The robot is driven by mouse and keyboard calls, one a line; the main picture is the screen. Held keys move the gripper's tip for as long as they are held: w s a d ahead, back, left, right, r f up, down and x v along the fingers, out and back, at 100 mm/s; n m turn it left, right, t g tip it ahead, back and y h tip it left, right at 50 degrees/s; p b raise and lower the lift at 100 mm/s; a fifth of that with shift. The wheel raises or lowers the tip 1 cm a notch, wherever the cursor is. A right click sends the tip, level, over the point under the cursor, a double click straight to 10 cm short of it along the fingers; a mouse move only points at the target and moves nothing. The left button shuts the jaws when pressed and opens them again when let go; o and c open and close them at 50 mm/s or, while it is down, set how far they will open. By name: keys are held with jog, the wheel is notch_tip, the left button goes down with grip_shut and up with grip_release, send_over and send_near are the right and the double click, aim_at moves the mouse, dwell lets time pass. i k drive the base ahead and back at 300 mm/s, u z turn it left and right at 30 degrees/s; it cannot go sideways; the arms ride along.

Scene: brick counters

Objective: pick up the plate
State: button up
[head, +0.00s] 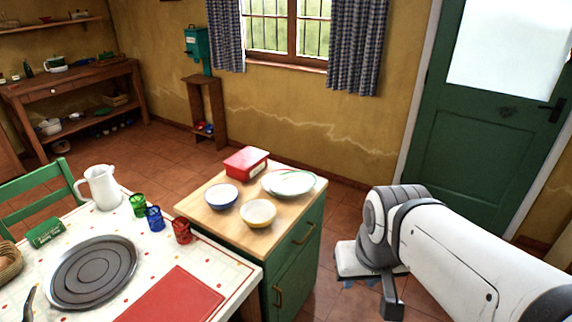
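A white plate (289,183) with a thin coloured rim lies on the wooden top of a green cabinet (238,211), near its back right corner. It seems to lie flat, possibly with another plate under it. My white and grey arm comes in from the lower right, to the right of the cabinet and apart from the plate. A dark grey part of my gripper (391,296) seems to show below the arm's joint, low beside the cabinet. Its fingers cannot be made out clearly, and nothing is seen held.
A red box (246,162), a blue bowl (222,196) and a yellow bowl (258,213) share the cabinet top with the plate. The left table holds a white pitcher (102,187), coloured glasses and a round grey tray (92,272). A green door (482,135) stands behind my arm.

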aim_at(295, 181)
jog(key=z, duration=0.05)
jog(key=i, duration=1)
jog(key=u, duration=0.05)
